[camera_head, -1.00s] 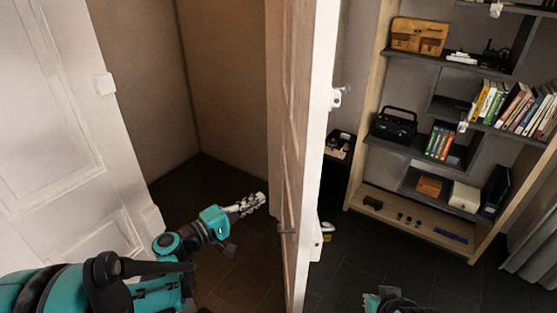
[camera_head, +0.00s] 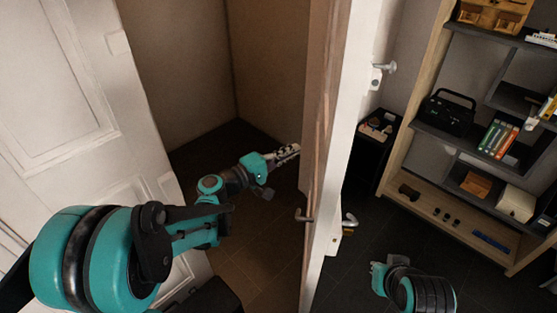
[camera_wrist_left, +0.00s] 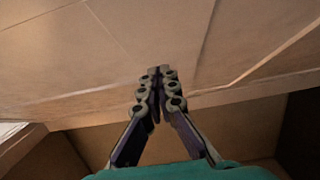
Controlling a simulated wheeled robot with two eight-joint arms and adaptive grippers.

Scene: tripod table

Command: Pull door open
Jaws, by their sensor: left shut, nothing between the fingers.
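The door (camera_head: 322,130) stands ajar in the head view, seen nearly edge-on, with a brown panelled face on the left and a white edge. A lever handle (camera_head: 303,216) sits on its brown side and another handle (camera_head: 349,219) on the other side. My left gripper (camera_head: 294,150) is shut and empty, its fingertips close to the brown face, above the handle. I cannot tell whether they touch it. In the left wrist view the shut fingers (camera_wrist_left: 158,75) point at a panelled brown surface (camera_wrist_left: 130,45). My right arm (camera_head: 415,288) shows at the bottom, beyond the door; its fingers are not visible.
A white panelled door or wall panel (camera_head: 60,90) stands at the left. A shelf unit (camera_head: 430,195) with a radio (camera_head: 446,113) and books (camera_head: 497,138) is at the right. A small black cabinet (camera_head: 373,150) stands behind the door. Dark floor lies open on both sides of the door.

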